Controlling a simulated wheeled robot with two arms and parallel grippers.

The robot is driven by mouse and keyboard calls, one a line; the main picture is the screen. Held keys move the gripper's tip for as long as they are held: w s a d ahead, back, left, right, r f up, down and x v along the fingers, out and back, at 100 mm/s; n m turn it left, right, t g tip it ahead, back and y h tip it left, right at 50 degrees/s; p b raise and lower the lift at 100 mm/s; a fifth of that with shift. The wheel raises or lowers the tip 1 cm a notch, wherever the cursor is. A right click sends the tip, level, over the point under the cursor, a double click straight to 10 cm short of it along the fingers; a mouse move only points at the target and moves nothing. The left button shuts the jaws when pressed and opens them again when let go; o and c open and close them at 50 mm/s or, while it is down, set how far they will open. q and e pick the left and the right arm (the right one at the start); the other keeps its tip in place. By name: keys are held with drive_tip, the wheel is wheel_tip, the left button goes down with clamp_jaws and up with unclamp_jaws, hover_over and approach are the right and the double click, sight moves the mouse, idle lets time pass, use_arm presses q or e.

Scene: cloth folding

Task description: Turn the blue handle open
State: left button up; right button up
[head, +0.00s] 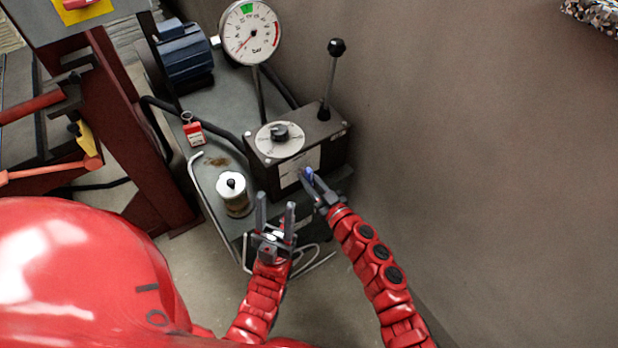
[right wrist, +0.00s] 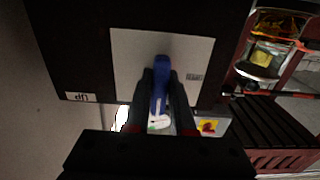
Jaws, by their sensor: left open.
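The blue handle (head: 309,173) is on the front face of the dark control box (head: 335,148), mostly covered by my right gripper in the head view. In the right wrist view the blue handle (right wrist: 161,72) stands out from a white label plate (right wrist: 130,62), upright in the picture. My right gripper (head: 313,183) is at the handle. Its two dark fingers (right wrist: 161,88) lie close along both sides of the handle, which fills the gap between them. My left gripper (head: 276,207) is open and empty, in front of the box and lower left of the handle.
A pressure gauge (head: 250,32), a black-knobbed lever (head: 331,80) and a round dial (head: 280,138) are on or behind the box. A white-topped canister (head: 233,194) stands left of my left gripper. A red padlock (head: 193,131) is further left. A plain wall (head: 480,150) fills the right.

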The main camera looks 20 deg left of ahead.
clamp_jaws()
